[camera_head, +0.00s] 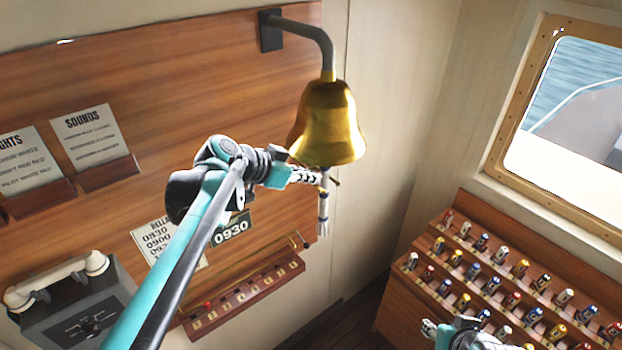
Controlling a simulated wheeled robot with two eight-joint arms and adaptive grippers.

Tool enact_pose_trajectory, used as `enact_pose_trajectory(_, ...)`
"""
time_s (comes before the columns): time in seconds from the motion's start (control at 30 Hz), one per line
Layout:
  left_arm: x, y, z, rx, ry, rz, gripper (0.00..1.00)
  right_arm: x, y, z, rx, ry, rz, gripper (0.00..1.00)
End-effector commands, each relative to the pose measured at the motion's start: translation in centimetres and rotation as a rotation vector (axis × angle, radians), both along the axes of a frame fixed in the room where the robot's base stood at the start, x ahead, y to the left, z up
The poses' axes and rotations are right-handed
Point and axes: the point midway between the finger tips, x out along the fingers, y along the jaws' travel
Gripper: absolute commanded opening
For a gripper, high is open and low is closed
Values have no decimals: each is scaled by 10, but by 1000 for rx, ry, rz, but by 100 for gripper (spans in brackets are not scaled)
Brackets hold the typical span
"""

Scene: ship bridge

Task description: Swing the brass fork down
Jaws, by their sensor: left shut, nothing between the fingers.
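A brass bell (328,125) hangs from a grey bracket on the wood panel. A pale rope (323,215) hangs below its mouth. My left gripper (314,177) is shut and empty just under the bell's rim, in front of the top of the rope; I cannot tell if it touches. A small brass piece (335,182) shows just beyond its fingertips, mostly hidden; it may be the fork, but its shape is unclear. My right gripper (429,328) is at the bottom edge, partly cut off, and its jaw opening is unclear.
A wooden rack (245,300) with a thin brass rod is below on the panel, beside a telephone (70,295). Sign holders (108,173) are at left. A stepped wooden rack (500,275) with several small cylinders stands at right under a window (570,110).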

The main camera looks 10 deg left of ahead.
Motion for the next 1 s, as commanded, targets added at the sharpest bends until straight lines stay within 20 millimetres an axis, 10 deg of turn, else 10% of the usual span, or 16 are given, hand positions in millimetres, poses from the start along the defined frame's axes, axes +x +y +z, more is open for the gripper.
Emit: enact_pose_trajectory(1.0, 2, -16, -33, 53, -42, -1, 0, 0, 0, -7, 0, 0, 0, 40)
